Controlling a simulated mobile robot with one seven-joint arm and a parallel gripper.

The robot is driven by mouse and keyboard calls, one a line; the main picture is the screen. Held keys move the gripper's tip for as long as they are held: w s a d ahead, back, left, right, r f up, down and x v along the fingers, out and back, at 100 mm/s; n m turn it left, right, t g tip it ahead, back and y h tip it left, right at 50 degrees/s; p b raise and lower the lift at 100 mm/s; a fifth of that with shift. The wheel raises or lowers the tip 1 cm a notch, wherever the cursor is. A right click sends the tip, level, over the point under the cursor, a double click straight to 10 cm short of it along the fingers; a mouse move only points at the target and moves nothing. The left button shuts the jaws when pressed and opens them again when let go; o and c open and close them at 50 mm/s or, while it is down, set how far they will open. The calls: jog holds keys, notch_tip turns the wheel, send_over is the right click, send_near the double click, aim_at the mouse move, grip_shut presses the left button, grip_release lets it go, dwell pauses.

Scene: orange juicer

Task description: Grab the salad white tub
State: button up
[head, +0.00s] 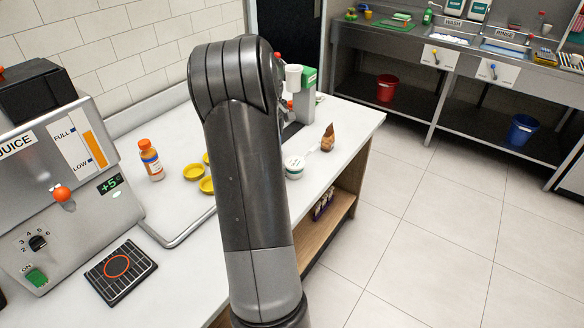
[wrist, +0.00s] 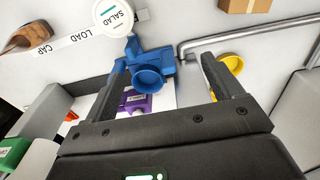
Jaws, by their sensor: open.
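My gripper (wrist: 163,62) is open in the wrist view. The tub lies beyond the left fingertip and outside the jaws, apart from them. A blue object (wrist: 150,78) with a round opening shows between the fingers. My gripper is hidden behind my arm in the head view.
A brown pouch-like item (head: 328,137) stands near the counter's right edge. Yellow dishes (head: 193,172) and an orange-capped bottle (head: 151,160) are left of my arm. A purple item (wrist: 137,103) lies near the blue object. A metal rail (wrist: 225,38) crosses the wrist view.

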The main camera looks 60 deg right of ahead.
send_over(295, 162)
jog(key=shift+g, duration=0.4)
jog(key=f, duration=0.5)
jog(key=shift+w+f, duration=0.4)
notch_tip(295, 162, down, 5)
jog(key=shift+s+d+r, duration=0.1)
jog(key=shift+r, duration=0.05)
jog(key=shift+s+f, duration=0.2)
jog(key=shift+f, duration=1.4)
jog(key=shift+s+f, duration=0.2)
jog(key=shift+f, duration=1.35)
jog(key=c, duration=0.9)
jog(key=shift+c, duration=0.5)
jog(key=shift+r, duration=0.2)
